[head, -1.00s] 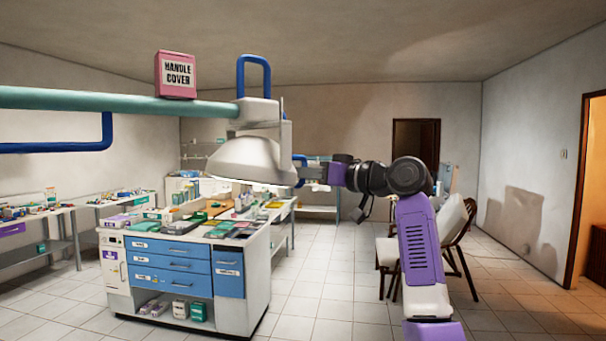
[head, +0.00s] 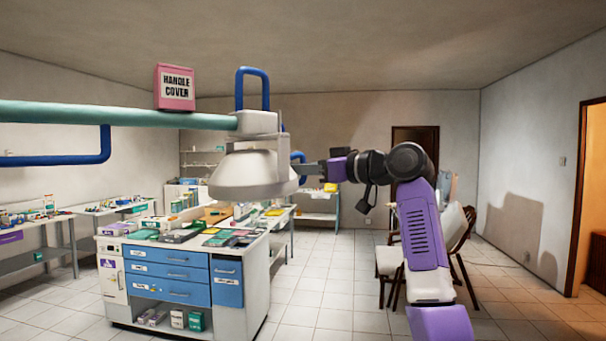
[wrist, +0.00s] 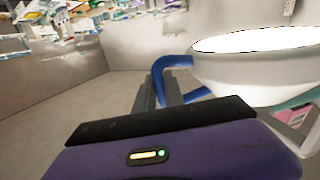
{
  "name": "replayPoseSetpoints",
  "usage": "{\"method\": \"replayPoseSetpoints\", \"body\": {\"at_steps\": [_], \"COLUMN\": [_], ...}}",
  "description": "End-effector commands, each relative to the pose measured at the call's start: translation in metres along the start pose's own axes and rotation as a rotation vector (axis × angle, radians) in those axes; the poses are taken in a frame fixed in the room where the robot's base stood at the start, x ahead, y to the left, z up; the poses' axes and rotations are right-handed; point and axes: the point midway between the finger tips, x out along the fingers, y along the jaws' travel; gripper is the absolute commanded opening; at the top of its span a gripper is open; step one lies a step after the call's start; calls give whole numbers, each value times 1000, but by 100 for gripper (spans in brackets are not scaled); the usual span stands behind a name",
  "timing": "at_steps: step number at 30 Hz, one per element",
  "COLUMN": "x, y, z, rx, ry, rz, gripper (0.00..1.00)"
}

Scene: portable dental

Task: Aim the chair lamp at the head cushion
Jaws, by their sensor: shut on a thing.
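The white chair lamp (head: 250,176) hangs from a teal overhead arm (head: 120,115) in the head view. Its bowl looks nearly level, opening downward. In the wrist view its lit face shows in the lamp head (wrist: 255,72) at upper right. A blue handle (head: 297,156) sticks out on the lamp's right side; it also shows in the wrist view (wrist: 170,66). My gripper (head: 308,169) is shut on this handle, and its dark fingers (wrist: 157,95) show beside it in the wrist view. I cannot make out the head cushion in either view.
A pink handle cover box (head: 175,87) sits on the overhead arm. A white cabinet with blue drawers (head: 168,275) stands below and behind the lamp, its top crowded. A side chair (head: 452,235) stands behind my arm. The tiled floor at centre is clear.

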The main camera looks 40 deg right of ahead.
Motion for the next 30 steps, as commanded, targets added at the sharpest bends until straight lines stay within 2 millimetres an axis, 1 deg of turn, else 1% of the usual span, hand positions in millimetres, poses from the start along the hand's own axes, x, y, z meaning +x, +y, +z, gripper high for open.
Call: {"method": "replayPoseSetpoints", "body": {"at_steps": [2, 3, 6, 14, 17, 20, 27, 30], "x": [0, 0, 0, 0, -3, -13, -53, -66], "y": [0, 0, 0, 0, 0, 0, 0, 1], "z": [-1, -1, -1, 0, 0, 2, 2, 2], "rx": [1, 1, 1, 2, 1, 0, -1, 1], "ry": [3, 3, 3, 2, 3, 3, 4, 4], "rz": [1, 1, 1, 0, 1, 1, 3, 2], "gripper": [0, 15, 35, 35, 35, 35, 35, 35]}}
